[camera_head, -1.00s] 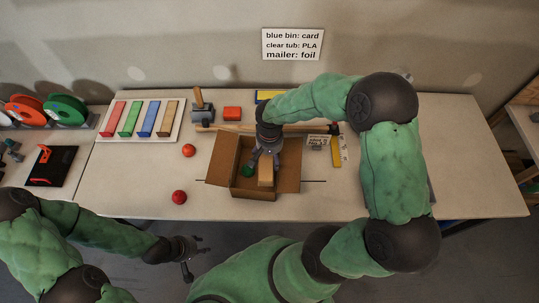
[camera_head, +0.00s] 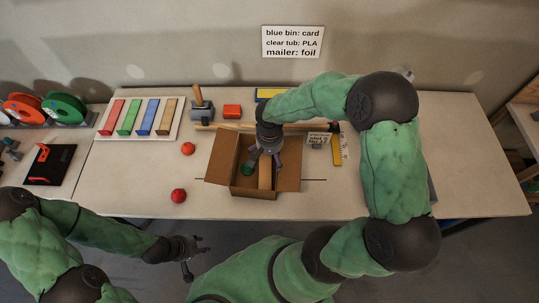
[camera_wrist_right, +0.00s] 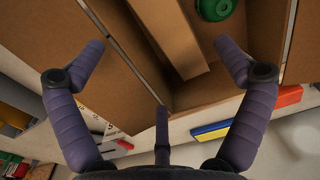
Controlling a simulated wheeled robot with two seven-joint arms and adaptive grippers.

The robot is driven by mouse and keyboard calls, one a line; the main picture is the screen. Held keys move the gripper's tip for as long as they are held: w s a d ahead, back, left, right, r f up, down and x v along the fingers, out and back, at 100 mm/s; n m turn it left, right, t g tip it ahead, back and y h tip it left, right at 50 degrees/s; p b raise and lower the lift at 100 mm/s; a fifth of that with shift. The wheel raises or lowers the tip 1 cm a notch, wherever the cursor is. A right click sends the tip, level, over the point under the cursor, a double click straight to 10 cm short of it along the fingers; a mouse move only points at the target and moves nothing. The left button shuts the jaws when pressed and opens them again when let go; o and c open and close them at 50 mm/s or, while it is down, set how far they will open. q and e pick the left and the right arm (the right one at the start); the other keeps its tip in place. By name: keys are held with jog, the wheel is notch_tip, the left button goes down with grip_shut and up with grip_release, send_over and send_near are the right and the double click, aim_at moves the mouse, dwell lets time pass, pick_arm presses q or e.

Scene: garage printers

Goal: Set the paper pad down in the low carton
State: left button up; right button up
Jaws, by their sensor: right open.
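The low carton (camera_head: 221,152) stands open on the middle of the table with its flaps folded out. A long tan block (camera_head: 265,176), which looks like the paper pad, is inside it towards the right; it also shows in the right wrist view (camera_wrist_right: 168,38). A green round thing (camera_head: 247,169) lies in the carton to its left. My right gripper (camera_head: 265,161) is over the carton, its fingers spread above the block and apart from it. My left gripper (camera_head: 195,258) is open and empty in front of the table's near edge.
Two red balls (camera_head: 188,149) (camera_head: 179,196) lie left of the carton. The front left of the table is clear.

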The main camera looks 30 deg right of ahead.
notch_tip(320, 180, up, 12)
dwell(0.5)
